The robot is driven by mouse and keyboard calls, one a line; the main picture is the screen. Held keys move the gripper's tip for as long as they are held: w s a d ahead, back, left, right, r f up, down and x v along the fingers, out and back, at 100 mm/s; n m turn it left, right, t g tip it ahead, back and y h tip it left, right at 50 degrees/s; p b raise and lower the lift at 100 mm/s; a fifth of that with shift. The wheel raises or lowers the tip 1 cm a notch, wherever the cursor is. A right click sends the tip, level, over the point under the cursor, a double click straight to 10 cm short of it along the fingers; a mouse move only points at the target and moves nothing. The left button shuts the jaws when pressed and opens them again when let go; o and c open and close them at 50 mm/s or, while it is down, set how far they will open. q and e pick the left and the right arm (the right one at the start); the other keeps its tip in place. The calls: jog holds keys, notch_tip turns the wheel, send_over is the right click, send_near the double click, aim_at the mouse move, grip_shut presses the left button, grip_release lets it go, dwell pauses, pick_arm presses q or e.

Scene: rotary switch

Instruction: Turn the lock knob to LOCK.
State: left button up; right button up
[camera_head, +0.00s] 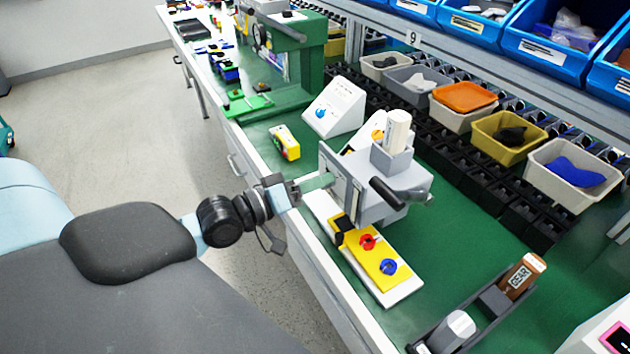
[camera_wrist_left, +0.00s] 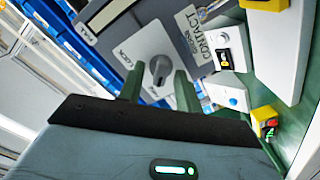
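The lock knob (camera_wrist_left: 158,70) is a dark grey dial on a light grey panel (camera_wrist_left: 185,55) in the left wrist view. A LOCK label (camera_wrist_left: 127,58) is on the panel to its left. The exact setting is hard to read. In the head view, the panel belongs to a grey box-shaped fixture (camera_head: 405,187), and the knob cannot be made out. My left gripper (camera_head: 318,181) is close to the panel's left side. In the wrist view, its green fingers (camera_wrist_left: 159,88) are apart, with the knob showing between their tips; contact cannot be told. My right gripper is not in view.
A yellow board (camera_head: 377,256) with red and blue knobs lies in front of the fixture. A white sloped box (camera_head: 335,107) and a yellow block (camera_head: 285,142) stand behind. Bins line the right. Green bench surface (camera_head: 450,235) is clear right of the fixture.

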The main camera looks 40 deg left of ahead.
pick_arm(q)
jog(key=shift+c, duration=0.4)
jog(key=c, duration=0.6)
jog(key=shift+r, duration=0.1)
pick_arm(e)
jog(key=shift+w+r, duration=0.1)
pick_arm(q)
jog(key=m+p, duration=0.2)
jog(key=m, duration=0.4)
jog(key=m+p, duration=0.2)
jog(key=m, duration=0.4)
jog(key=m+p, duration=0.2)
jog(key=m, duration=0.3)
jog(key=shift+s+d+m, duration=0.1)
jog(key=shift+d+m, duration=0.15)
jog(key=shift+m, duration=0.15)
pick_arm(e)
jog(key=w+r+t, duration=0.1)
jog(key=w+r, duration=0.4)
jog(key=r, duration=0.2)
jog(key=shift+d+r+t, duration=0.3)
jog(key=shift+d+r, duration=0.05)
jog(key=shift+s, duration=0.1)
